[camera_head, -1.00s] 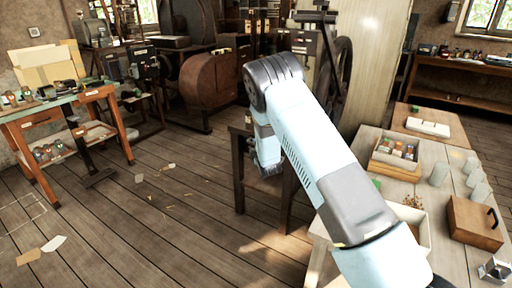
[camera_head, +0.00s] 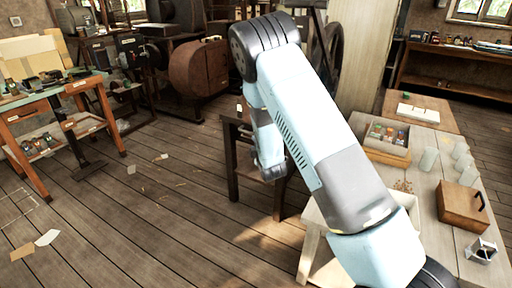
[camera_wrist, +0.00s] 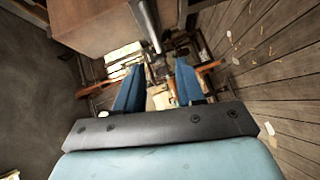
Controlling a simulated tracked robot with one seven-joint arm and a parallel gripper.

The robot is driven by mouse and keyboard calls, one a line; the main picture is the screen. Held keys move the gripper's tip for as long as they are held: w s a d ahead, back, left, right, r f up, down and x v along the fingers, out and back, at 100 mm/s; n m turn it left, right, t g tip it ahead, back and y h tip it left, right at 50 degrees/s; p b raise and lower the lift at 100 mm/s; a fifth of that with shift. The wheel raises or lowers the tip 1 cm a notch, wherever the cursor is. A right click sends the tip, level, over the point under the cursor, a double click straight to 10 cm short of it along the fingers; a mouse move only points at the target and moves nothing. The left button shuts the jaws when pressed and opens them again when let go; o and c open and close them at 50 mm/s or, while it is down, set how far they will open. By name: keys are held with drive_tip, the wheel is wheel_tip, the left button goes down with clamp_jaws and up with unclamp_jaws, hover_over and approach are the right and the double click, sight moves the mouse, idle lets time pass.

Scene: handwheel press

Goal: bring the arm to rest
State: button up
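My arm stretches up across the middle of the head view, bent at a dark elbow joint, with its forearm hanging down behind the upper link. My gripper does not show clearly in the head view. In the wrist view my gripper (camera_wrist: 158,90) has two blue fingers set wide apart, with nothing between them. The fingers point toward a distant, cluttered workbench, and nothing touches them.
A wooden table (camera_head: 465,240) at right bears a wooden box (camera_head: 460,203), a divided box (camera_head: 385,150) and pale cylinders (camera_head: 428,159). A workbench (camera_head: 52,95) stands at left. A dark handwheel (camera_head: 328,65) stands behind my arm. The floor (camera_head: 130,220) at left is mostly clear.

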drive_tip(key=shift+s+d, duration=0.15)
drive_tip(key=shift+s, duration=0.55)
drive_tip(key=s+d+r+m+g+h, duration=0.15)
drive_tip(key=s+d+r+m, duration=0.25)
drive_tip(key=r, duration=0.4)
drive_tip(key=s+d+r+m+g, duration=0.2)
drive_tip(key=s+d+r+m, duration=0.15)
drive_tip(key=r, duration=0.35)
drive_tip(key=s+d+r+m+g+h, duration=0.1)
drive_tip(key=s+d+r+m, duration=0.2)
drive_tip(key=d+r, duration=0.35)
drive_tip(key=s+d+r+m+g, duration=0.2)
drive_tip(key=s+r+m, duration=0.1)
drive_tip(key=s, duration=0.8)
drive_tip(key=s+d+r+m+g+h, duration=0.1)
drive_tip(key=s+r, duration=0.3)
drive_tip(key=s, duration=0.7)
drive_tip(key=s+d+r+m+g, duration=0.2)
drive_tip(key=s+d+r+m, duration=0.1)
drive_tip(key=s, duration=0.8)
drive_tip(key=shift+s+r+m+g, duration=0.3)
drive_tip(key=shift+s+m+g, duration=0.05)
drive_tip(key=shift+m, duration=0.5)
drive_tip(key=shift+h, duration=0.25)
